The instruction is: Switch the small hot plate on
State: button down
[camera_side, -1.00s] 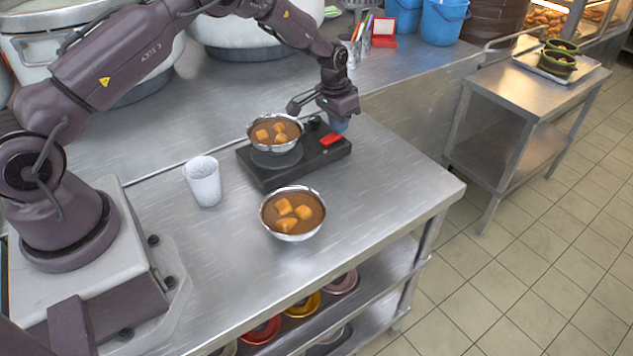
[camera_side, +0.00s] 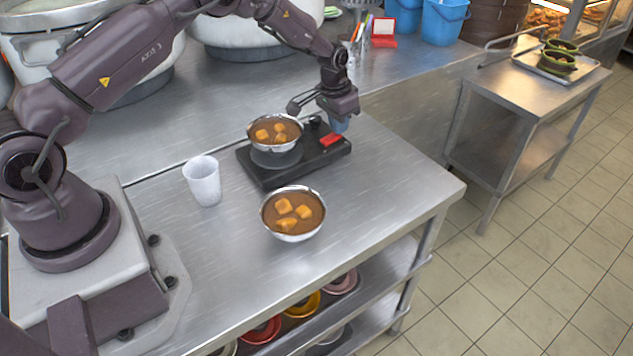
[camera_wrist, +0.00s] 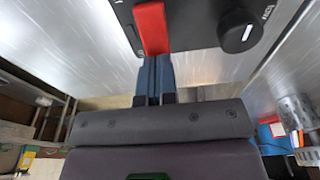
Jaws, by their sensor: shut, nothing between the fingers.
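The small hot plate (camera_side: 270,176) is a black box on the steel table, with a red rocker switch (camera_side: 331,139) at its right end and a black knob behind it. In the wrist view the red switch (camera_wrist: 152,28) lies right at my fingertips, and the knob (camera_wrist: 239,30) with a white mark is to its right. A bowl of brown food with orange cubes (camera_side: 274,131) sits over the round plate. My gripper (camera_side: 338,127) is shut and empty, its blue fingertips (camera_wrist: 153,62) at the edge of the switch. I cannot tell whether they touch it.
A second bowl (camera_side: 293,213) stands in front of the hot plate, and a white cup (camera_side: 203,181) to its left. Large pots (camera_side: 250,28) stand behind. A side table (camera_side: 530,90) is at the right. The table's front right is clear.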

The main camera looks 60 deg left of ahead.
aim_at(329, 141)
jog(key=shift+f, duration=0.35)
dwell(0.7)
jog(key=shift+r, duration=4.1)
jog(key=shift+s+f, duration=0.1)
jog(key=s, duration=0.1)
jog(key=s+f, duration=0.1)
jog(key=s+g, duration=0.1)
jog(key=shift+s+d+f+n, duration=0.1)
jog(key=shift+d+f+n, duration=0.05)
jog(key=shift+d+n, duration=0.2)
jog(key=s+d+r+t, duration=0.1)
jog(key=s+d+r, duration=0.2)
jog(key=s+r, duration=0.4)
jog(key=s+d+r+t, duration=0.2)
jog(key=s+d+r, duration=0.2)
jog(key=s+r, duration=0.4)
jog(key=s+d+r+t, duration=0.1)
jog(key=s+d+r, duration=0.2)
jog(key=s+r, duration=0.5)
jog(key=s, duration=0.8)
jog(key=shift+d+r+t, duration=0.25)
jog(key=shift+t, duration=0.15)
